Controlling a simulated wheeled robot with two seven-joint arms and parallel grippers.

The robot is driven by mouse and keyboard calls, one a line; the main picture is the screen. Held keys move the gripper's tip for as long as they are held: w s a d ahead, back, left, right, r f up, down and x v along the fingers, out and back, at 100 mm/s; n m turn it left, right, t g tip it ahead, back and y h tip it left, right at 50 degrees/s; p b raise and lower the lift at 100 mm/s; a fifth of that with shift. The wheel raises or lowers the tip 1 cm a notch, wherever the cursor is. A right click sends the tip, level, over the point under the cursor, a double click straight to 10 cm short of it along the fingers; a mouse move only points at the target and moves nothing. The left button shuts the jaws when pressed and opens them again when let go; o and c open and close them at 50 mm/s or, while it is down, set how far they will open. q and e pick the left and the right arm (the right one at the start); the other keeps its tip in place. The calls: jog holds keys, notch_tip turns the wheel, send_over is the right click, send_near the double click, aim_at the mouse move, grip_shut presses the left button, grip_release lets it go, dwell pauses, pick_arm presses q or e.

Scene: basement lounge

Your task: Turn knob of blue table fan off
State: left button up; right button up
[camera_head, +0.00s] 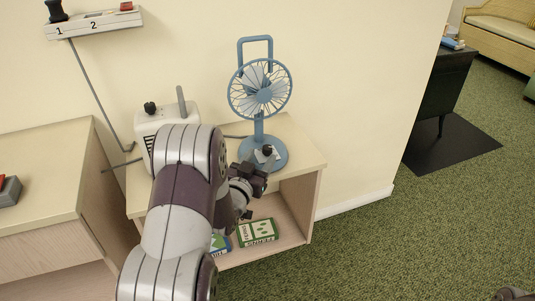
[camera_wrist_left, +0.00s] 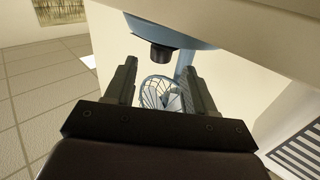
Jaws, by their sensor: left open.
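The blue table fan (camera_head: 260,97) stands upright on the light wooden cabinet against the wall. Its round blue base carries a dark knob (camera_head: 267,150) on the front. My left gripper (camera_head: 258,178) is just in front of and below the base in the head view, its jaws apart and empty. In the left wrist view, which looks inverted, the black knob (camera_wrist_left: 160,53) hangs from the blue base (camera_wrist_left: 172,31), just beyond the open fingertips (camera_wrist_left: 159,70). The fan's cage (camera_wrist_left: 163,94) shows between the fingers. I see no contact with the knob.
A white appliance (camera_head: 150,118) with a dark knob stands left of the fan, partly behind my left arm. Game boxes (camera_head: 257,233) lie on the cabinet's lower shelf.

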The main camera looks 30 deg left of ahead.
aim_at(265, 152)
pick_arm(q)
jog(key=w, duration=0.5)
jog(key=shift+a+f+b, duration=0.2)
jog(key=shift+a+b, duration=0.1)
jog(key=shift+a, duration=0.05)
jog(key=shift+w+r, duration=0.15)
jog(key=shift+w, duration=0.2)
jog(key=c, duration=0.9)
